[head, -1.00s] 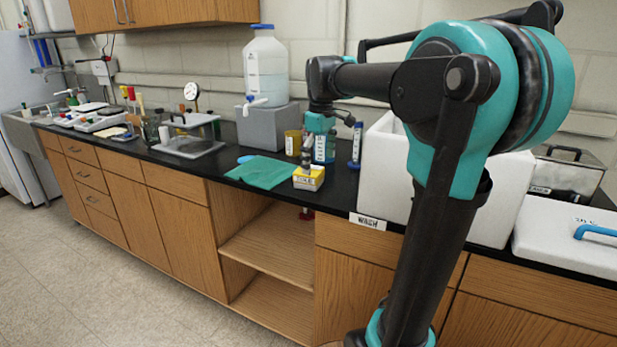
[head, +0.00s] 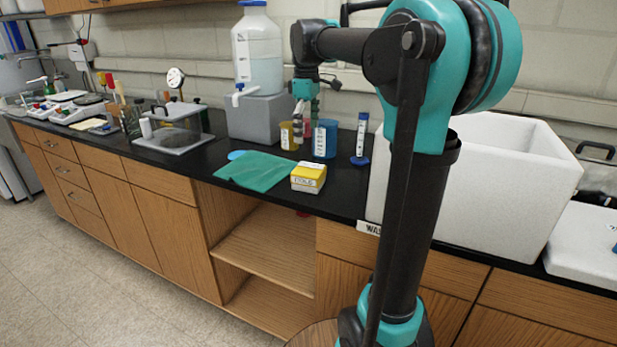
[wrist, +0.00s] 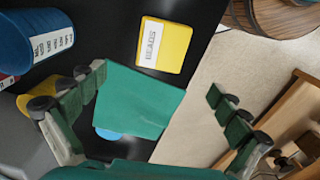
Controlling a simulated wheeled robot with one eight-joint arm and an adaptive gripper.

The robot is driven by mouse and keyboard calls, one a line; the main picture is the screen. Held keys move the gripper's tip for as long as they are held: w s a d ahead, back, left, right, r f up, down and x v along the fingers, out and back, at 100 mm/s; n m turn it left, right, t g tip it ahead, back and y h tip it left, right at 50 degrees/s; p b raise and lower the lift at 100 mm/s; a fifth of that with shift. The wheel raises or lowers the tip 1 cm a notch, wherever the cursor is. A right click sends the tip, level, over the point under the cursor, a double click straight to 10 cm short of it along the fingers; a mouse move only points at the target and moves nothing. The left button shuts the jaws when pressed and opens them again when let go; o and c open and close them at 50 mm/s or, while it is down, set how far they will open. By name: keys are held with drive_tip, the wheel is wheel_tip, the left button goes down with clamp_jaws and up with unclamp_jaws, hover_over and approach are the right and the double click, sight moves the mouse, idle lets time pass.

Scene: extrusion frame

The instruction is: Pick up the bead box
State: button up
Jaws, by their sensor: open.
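An amber jar (head: 289,136), a blue jar (head: 325,139) and a blue-based tube (head: 361,140) stand behind the box. A grey block (head: 254,118) bears a large bottle. A white foam box (head: 520,190) is at right. An open shelf (head: 270,245) lies below the counter.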

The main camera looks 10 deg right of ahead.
sight(309, 169)
wheel_tip(309, 169, down, 7)
drive_tip(key=shift+f, duration=0.2)
drive_tip(key=shift+s+d+f, duration=0.15)
drive_tip(key=shift+f, duration=1.2)
drive_tip(key=shift+s+d+f, duration=0.1)
drive_tip(key=shift+s+f, duration=0.05)
drive_tip(key=shift+f, duration=1.15)
drive_tip(key=shift+c, duration=0.2)
drive_tip(key=c, duration=1.4)
drive_tip(key=shift+r, duration=0.1)
